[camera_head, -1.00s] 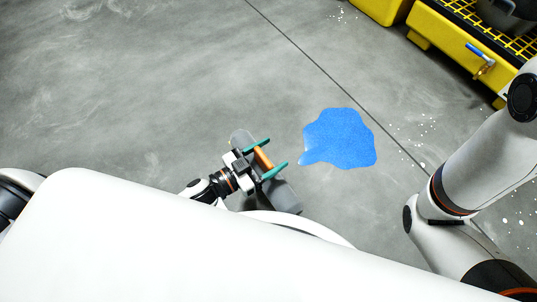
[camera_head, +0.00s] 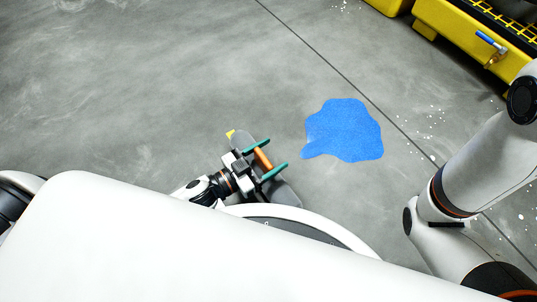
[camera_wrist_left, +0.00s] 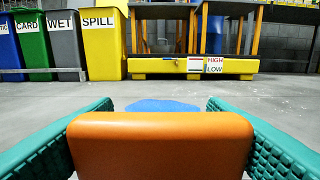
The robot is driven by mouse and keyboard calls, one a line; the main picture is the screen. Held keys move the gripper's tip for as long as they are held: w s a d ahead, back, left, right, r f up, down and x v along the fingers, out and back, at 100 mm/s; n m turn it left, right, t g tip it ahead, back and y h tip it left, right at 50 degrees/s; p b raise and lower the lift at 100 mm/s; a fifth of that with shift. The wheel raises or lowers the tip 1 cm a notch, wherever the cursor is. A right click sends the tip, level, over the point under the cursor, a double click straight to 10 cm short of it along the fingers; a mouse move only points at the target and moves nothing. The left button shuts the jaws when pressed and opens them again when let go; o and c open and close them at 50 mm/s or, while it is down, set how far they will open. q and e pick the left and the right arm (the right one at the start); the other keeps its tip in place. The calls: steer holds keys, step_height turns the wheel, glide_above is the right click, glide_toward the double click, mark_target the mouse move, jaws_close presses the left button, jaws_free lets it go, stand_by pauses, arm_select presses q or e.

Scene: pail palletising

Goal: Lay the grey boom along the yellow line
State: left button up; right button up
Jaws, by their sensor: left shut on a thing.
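The grey boom (camera_head: 284,192) shows in the head view on both sides of my left gripper, slanting from upper left to lower right. My left gripper (camera_head: 265,160) is shut on its orange handle; in the left wrist view the orange handle (camera_wrist_left: 160,145) fills the space between the teal fingers. A small yellow patch (camera_head: 230,133), perhaps an end of the yellow line, shows at the boom's upper end. The rest of the line is hidden. I cannot tell whether the boom touches the floor. My right gripper is out of view; only its arm shows.
A blue spill (camera_head: 343,131) lies on the floor right of the boom. A yellow spill pallet (camera_head: 470,35) stands at the upper right. The left wrist view shows a yellow SPILL bin (camera_wrist_left: 103,45) and other bins behind. The floor at upper left is clear.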

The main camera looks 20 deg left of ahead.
arm_select(q)
steer(key=shift+f+b, duration=0.35)
steer(key=shift+f, duration=0.3)
steer(key=o, duration=1.6)
steer(key=shift+f, duration=0.1)
steer(key=shift+s, duration=0.15)
steer(key=shift+s+a+p, duration=0.25)
steer(key=shift+a+p, duration=0.05)
steer(key=shift+p, duration=0.1)
steer(key=p+v, duration=0.5)
steer(key=v, duration=0.6)
